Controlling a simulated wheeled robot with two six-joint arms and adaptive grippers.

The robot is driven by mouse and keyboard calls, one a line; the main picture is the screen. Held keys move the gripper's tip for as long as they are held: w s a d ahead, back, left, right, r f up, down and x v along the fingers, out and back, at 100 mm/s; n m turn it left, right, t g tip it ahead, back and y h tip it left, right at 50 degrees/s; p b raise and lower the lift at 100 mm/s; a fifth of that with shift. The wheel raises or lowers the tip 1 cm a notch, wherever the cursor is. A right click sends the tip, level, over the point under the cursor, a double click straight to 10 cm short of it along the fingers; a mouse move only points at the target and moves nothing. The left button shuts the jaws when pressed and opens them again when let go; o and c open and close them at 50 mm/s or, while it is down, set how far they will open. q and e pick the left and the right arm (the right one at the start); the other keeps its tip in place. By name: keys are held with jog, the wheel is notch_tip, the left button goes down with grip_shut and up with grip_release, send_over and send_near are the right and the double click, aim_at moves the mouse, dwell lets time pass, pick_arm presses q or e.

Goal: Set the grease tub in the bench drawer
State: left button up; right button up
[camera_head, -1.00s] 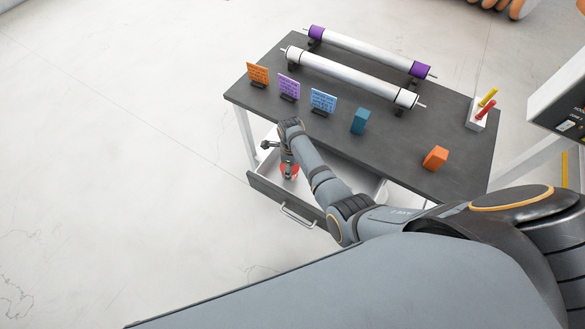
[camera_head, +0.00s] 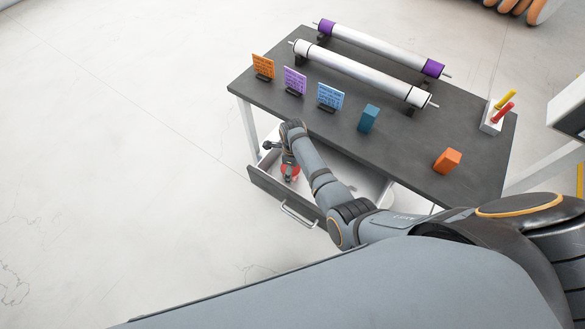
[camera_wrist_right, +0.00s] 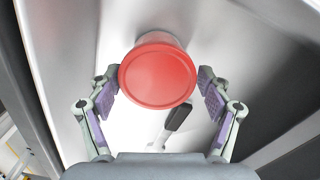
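The grease tub, with a round red lid (camera_wrist_right: 157,75), is below my right wrist inside the open bench drawer (camera_head: 282,196). In the head view its red (camera_head: 290,171) shows at the drawer's left end, partly covered by my gripper. My right gripper (camera_head: 288,166) reaches down into the drawer. In the wrist view its two fingers (camera_wrist_right: 158,82) stand spread on either side of the lid, with thin gaps beside it. The tub's base is hidden, so I cannot tell whether it touches the drawer floor. My left gripper is not in view.
The dark bench top (camera_head: 405,140) overhangs the drawer. It holds two rollers (camera_head: 362,72), several small cards (camera_head: 294,80), a blue block (camera_head: 368,118), an orange block (camera_head: 447,160) and a pen holder (camera_head: 492,118). A dark-handled item (camera_wrist_right: 178,117) shows beside the tub.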

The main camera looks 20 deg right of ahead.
jog(key=shift+r, duration=0.25)
notch_tip(320, 180, up, 12)
jog(key=shift+p, duration=0.45)
dwell(0.4)
